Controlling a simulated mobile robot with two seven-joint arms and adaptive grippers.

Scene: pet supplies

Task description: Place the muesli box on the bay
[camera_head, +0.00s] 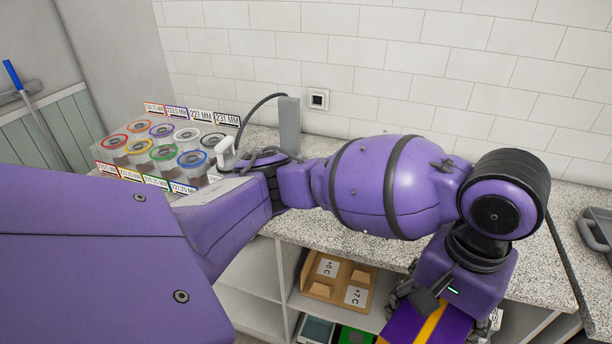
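A purple box with a yellow stripe, which looks like the muesli box (428,327), is at the bottom edge, cut off by the frame. My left arm comes in from the left, bends across the counter and points down at the right. Its gripper (440,308) is at the top of the box, with dark finger parts on both sides, and appears shut on it. The fingertips are mostly hidden. Open shelf bays (290,270) lie under the speckled counter; which one is the bay is not clear. My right gripper is not in view.
The counter (330,235) carries a rack of colour-ringed jars (165,150) at the left and a grey tray (596,228) at the far right. A wooden tray (338,279) with temperature labels sits in a shelf below. A white tiled wall closes the back.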

